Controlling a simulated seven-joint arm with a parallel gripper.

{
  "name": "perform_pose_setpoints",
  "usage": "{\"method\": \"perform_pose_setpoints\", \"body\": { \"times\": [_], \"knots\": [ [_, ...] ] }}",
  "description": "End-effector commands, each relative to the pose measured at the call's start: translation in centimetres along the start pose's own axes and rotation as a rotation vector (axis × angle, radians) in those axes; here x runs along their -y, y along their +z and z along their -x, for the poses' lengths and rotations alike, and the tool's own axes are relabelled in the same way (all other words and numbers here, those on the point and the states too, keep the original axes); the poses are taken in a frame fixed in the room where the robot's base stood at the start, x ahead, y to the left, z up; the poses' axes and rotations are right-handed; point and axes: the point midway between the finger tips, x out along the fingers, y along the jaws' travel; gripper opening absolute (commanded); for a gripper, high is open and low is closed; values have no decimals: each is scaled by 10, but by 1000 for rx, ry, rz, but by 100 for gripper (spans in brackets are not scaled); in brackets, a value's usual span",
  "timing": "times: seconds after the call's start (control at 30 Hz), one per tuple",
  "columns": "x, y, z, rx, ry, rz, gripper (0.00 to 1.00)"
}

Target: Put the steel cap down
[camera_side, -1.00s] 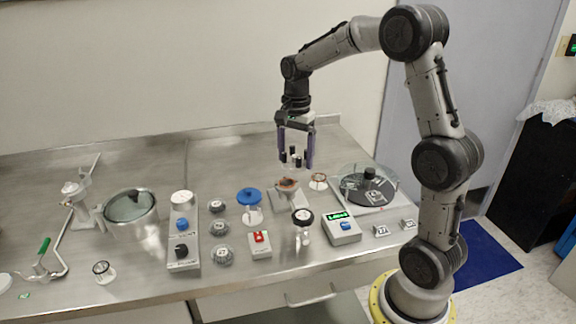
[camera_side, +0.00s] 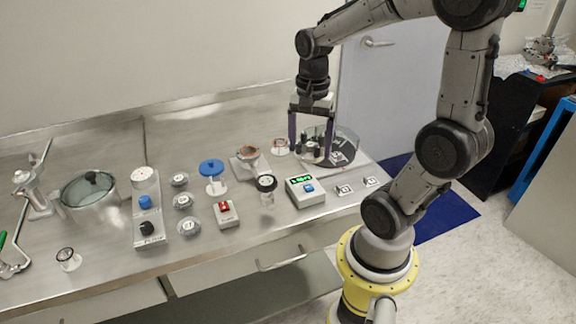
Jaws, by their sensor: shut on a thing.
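My gripper (camera_side: 312,150) points straight down at the back right of the bench, with its two purple fingers spread around a small grey and black piece (camera_side: 311,152). I take this piece to be the steel cap; it is small and partly hidden by the fingers. The gripper is shut on it and overlaps the left side of a round clear-walled dish (camera_side: 352,139) with a dark disc inside. I cannot tell whether the cap touches anything below.
A cup on a stand (camera_side: 248,155) and a small ring-shaped piece (camera_side: 280,146) stand left of the gripper. A meter with a green display (camera_side: 305,191) and a black-topped jar (camera_side: 266,187) are in front. A blue-topped stand (camera_side: 212,172) is further left. The bench's back strip is clear.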

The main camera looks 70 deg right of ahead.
Motion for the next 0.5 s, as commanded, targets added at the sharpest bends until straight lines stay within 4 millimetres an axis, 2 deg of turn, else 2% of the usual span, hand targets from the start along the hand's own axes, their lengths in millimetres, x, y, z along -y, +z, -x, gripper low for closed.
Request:
{"method": "perform_pose_setpoints", "body": {
  "times": [0.1, 0.23, 0.37, 0.5],
  "knots": [
    [-22, 2, -8, 0, -1, -40, 0],
    [-29, -1, -10, -2, -4, -70, 0],
    [-16, -14, -18, -2, -4, -77, 0],
    [7, -33, -31, -2, -3, -76, 0]
  ]
}}
